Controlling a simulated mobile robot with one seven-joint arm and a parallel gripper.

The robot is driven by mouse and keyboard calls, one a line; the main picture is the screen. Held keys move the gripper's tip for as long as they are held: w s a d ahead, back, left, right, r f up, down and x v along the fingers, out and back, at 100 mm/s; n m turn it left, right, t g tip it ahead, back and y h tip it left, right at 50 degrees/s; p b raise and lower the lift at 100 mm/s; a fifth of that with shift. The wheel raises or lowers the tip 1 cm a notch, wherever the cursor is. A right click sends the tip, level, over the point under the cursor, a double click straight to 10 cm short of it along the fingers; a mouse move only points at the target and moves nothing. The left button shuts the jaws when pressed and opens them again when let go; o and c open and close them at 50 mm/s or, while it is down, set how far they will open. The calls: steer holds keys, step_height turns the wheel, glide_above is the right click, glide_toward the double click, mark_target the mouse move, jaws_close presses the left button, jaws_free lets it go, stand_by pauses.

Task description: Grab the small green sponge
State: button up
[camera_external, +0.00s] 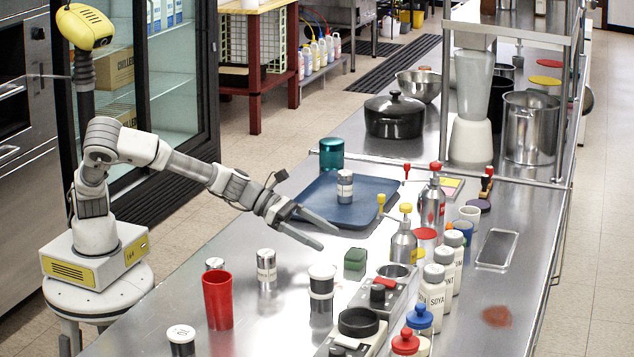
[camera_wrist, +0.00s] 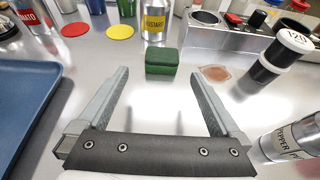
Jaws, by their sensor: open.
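The small green sponge (camera_external: 355,263) is a block lying on the steel counter, left of the squeeze bottles in the external view. In the wrist view the sponge (camera_wrist: 161,61) lies ahead of my gripper, near the top middle, in line with the gap between the fingers. My gripper (camera_external: 327,237) is open and empty, up and to the left of the sponge in the external view. In the wrist view my gripper (camera_wrist: 160,80) has its two fingers wide apart, with bare counter between them. The sponge is apart from both fingers.
A blue tray (camera_external: 375,195) lies behind the gripper, with a can (camera_external: 345,187) on it. A mustard bottle (camera_wrist: 156,20) stands just behind the sponge. A burner unit (camera_external: 395,295) is right of it. Black-and-white jars (camera_external: 321,293) and a red cup (camera_external: 217,300) stand nearer.

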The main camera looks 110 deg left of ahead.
mark_target(354, 252)
steer(key=x, duration=0.4)
steer(key=b+x, duration=0.1)
steer(key=x, duration=0.4)
steer(key=shift+d+r, duration=0.15)
steer(key=shift+d, duration=0.05)
steer(key=c, duration=1.3)
steer(key=shift+r, duration=0.15)
